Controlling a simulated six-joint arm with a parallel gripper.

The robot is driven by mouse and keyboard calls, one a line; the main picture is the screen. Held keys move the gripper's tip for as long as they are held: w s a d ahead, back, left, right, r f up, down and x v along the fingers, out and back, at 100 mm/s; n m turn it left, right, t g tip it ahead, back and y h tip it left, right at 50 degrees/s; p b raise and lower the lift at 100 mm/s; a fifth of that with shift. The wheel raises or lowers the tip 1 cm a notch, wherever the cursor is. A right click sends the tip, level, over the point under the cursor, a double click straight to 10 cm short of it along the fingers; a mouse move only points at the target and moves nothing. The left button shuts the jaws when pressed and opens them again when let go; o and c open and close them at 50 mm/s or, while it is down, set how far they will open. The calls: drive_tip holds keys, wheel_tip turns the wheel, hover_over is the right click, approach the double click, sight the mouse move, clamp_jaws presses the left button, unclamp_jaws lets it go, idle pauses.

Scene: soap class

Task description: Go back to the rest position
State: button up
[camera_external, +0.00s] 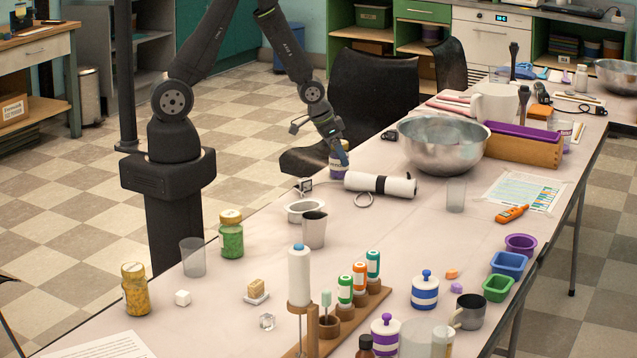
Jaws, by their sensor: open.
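My gripper (339,155) is at the left edge of the table, pointing down. It is just above or around the top of a small jar (339,172) with a pale label and dark purple contents. I cannot tell whether the fingers touch the jar. The arm reaches over from my dark base at the left, and the jar stands on the table (420,225).
A black chair (372,95) stands close behind the arm. The table's middle is fairly clear.

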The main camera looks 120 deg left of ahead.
drive_tip(key=shift+w+a+f, duration=0.1)
drive_tip(key=shift+a+f, duration=0.05)
drive_tip(key=shift+f, duration=0.5)
drive_tip(key=shift+r, duration=0.1)
drive_tip(key=v, duration=1.2)
drive_tip(key=x, duration=1.2)
drive_tip(key=r, duration=0.2)
drive_tip(key=d+r, duration=0.1)
drive_tip(key=r, duration=0.1)
drive_tip(key=shift+w+r, duration=0.15)
drive_tip(key=shift+r, duration=0.25)
drive_tip(key=shift+d+r, duration=0.25)
drive_tip(key=shift+d, duration=0.2)
drive_tip(key=shift+o, duration=0.5)
